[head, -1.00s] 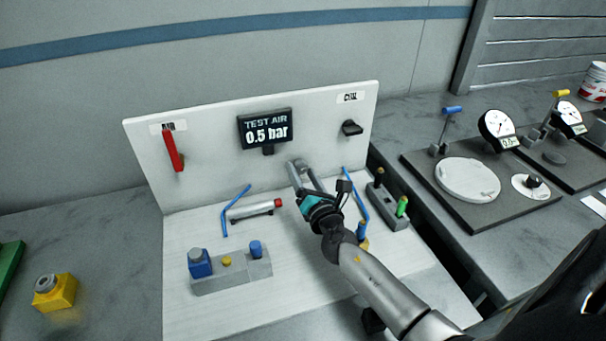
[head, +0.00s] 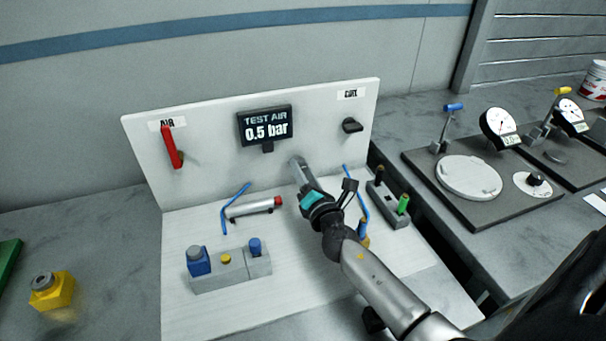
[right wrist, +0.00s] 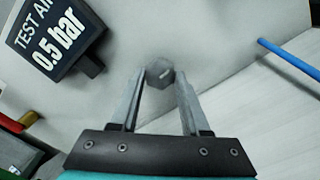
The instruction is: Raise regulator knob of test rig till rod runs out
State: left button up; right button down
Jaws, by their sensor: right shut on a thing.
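The white test rig (head: 215,120) has a back panel with a display (head: 266,127) reading "TEST AIR 0.5 bar". Below the display is the regulator knob, a grey faceted knob with a pale mark in the right wrist view (right wrist: 160,73); in the head view my fingers hide it. My right gripper (head: 297,162) is shut on the knob, one finger on each side (right wrist: 162,80). A grey cylinder (head: 250,208) with a red end lies on the rig's base, left of my gripper; I make out no long rod beyond the red end. My left gripper is not in view.
A red lever (head: 172,148) under an "AIR" label and a black knob (head: 351,126) sit on the panel. A grey block (head: 232,277) with blue and yellow parts stands in front. Blue tubes flank the cylinder and gripper. Gauge stations (head: 470,180) stand right.

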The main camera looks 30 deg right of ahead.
jog(key=shift+m, duration=0.5)
jog(key=shift+c, duration=1.9)
grip_release()
jog(key=shift+s+a+f, duration=0.1)
jog(key=shift+s+a, duration=0.1)
jog(key=shift+s, duration=0.45)
jog(key=b+v, duration=0.2)
jog(key=v, duration=1)
jog(key=shift+s+a, duration=0.1)
jog(key=shift+s, duration=0.2)
jog(key=shift+s+a, duration=0.15)
jog(key=shift+s, duration=0.5)
